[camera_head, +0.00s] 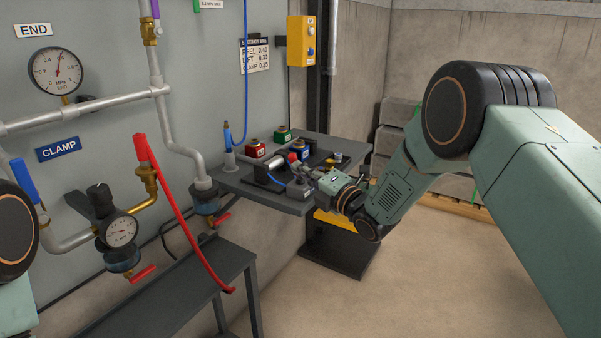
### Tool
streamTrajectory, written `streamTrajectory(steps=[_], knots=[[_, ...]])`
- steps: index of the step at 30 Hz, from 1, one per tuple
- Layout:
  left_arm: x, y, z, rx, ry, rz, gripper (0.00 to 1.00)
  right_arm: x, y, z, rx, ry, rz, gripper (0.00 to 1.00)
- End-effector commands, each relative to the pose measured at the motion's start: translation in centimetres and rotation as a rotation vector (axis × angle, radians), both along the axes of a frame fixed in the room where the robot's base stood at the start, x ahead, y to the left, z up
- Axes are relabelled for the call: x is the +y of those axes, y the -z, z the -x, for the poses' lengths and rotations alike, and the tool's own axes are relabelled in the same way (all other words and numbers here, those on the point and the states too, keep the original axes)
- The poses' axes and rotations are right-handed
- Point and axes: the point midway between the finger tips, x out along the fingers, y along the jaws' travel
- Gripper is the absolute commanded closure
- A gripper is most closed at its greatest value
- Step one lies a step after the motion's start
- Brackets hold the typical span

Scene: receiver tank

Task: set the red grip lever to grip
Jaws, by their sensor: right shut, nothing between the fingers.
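A small red knob (293,158), which looks like the top of the red grip lever, stands on the dark bench (290,205) at the middle of the head view. My right gripper (308,172) comes in from the right over the bench and is shut and empty. Its fingertips are just right of the red knob; I cannot tell whether they touch it. The lever's lower part and its position marks are too small or hidden to read. My left gripper is not in view; only part of my left arm shows at the left edge.
Red, green and blue blocks (255,148) and a cylinder stand on the bench around the lever. Gauges, pipes and a red-handled hose (180,215) are on the left wall. The floor at front right is clear.

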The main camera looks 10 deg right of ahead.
Motion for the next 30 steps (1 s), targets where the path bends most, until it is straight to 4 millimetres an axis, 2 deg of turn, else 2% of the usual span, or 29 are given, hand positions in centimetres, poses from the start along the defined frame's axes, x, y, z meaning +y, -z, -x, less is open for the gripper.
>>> streamTrajectory(steps=[14,30], knots=[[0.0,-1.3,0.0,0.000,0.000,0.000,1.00,-0.7,-0.8,-0.6,0.086,0.003,-0.088,1.00],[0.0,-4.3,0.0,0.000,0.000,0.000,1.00,-2.4,-1.8,-2.4,0.337,0.003,-0.341,1.00]])
